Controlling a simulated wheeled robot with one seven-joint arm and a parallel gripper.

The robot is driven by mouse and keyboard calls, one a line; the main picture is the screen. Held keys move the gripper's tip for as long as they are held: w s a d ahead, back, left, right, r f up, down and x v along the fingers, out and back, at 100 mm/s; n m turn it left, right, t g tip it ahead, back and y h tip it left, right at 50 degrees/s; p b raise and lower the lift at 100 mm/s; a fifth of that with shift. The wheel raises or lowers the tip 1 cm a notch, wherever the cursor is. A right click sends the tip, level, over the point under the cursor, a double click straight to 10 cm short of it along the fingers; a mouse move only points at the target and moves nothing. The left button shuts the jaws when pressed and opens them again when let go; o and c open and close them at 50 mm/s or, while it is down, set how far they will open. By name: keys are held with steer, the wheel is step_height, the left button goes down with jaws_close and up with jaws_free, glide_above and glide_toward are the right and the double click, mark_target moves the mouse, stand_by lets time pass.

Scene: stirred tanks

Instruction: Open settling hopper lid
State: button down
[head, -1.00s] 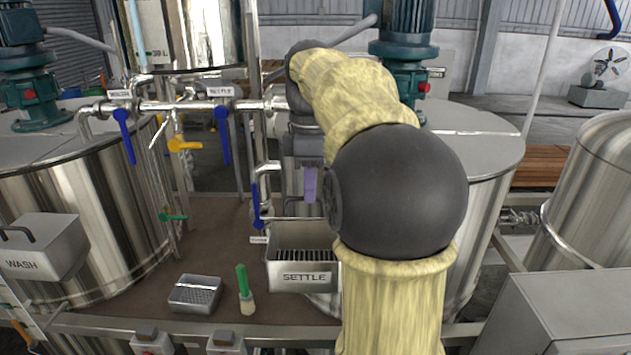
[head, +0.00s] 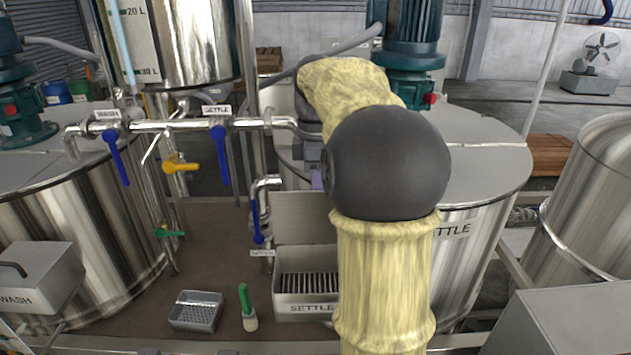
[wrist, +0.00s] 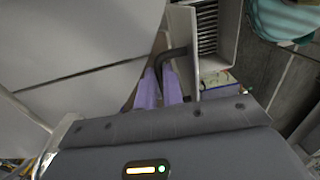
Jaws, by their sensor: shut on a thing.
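The settling hopper (head: 306,307), a grey box marked SETTLE, stands at the deck's edge before the right tank. Its slatted inside (head: 307,283) is uncovered. Its lid (head: 300,216) stands raised at the back of the box, its flat inner face showing. My gripper (wrist: 158,88) has purple fingers closed around the lid's dark bent handle (wrist: 174,52) in the wrist view. The lid (wrist: 181,40) shows there as a narrow pale panel beside the slats (wrist: 207,28). In the head view my arm hides most of the gripper, and the handle does not show.
A wash hopper (head: 38,280) with a handled, closed lid stands at the left. A perforated tray (head: 197,311) and a green-handled brush (head: 246,306) lie left of the settling hopper. Pipes with blue-handled valves (head: 220,155) run above. The right tank (head: 470,195) stands close behind.

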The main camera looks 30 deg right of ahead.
steer(key=shift+w+a+f, duration=0.1)
steer(key=shift+f, duration=0.1)
steer(key=shift+w+a, duration=0.1)
steer(key=c, duration=1.7)
jaws_free()
steer(key=shift+o, duration=0.9)
steer(key=shift+a+r, duration=0.1)
steer(key=shift+a, duration=0.05)
steer(key=shift+d, duration=0.25)
steer(key=shift+a+r, duration=0.1)
